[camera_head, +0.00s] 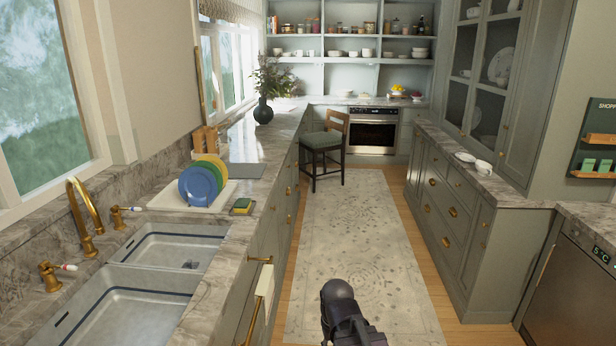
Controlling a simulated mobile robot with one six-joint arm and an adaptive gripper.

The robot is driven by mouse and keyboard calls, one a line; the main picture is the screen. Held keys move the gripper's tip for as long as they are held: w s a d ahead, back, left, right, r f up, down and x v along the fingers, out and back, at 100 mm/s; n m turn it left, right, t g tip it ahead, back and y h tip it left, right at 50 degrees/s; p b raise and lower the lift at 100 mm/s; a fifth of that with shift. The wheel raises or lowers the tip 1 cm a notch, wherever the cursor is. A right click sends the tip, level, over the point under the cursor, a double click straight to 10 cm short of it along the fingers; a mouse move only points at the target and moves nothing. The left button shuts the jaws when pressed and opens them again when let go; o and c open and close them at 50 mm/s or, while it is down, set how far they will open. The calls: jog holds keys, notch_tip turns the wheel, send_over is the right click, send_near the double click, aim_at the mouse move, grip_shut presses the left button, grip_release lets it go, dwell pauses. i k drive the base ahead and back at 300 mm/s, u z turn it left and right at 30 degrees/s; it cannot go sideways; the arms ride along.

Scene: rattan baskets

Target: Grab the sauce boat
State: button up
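Two small white dishes sit on the right-hand marble counter near its front corner. The farther one is a low white dish (465,157), and the nearer one is a rounder white piece (483,167). Either could be the sauce boat, but they are too small to tell spout or handle. A dark part of my arm (340,308) rises at the bottom middle, over the rug and well short of the counter. I cannot make out any gripper fingers.
A patterned rug (358,245) covers the clear aisle between the counters. A stool (325,146) stands at the far left of the aisle. A double sink (150,275) and a rack with colored plates (203,185) are on the left. A stainless appliance (570,295) stands at right.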

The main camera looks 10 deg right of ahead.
aim_at(484, 170)
jog(key=z, duration=0.25)
jog(key=i, duration=1.55)
jog(key=z, duration=0.65)
jog(key=i, duration=0.8)
jog(key=z, duration=0.85)
jog(key=i, duration=1.05)
jog(key=z, duration=0.45)
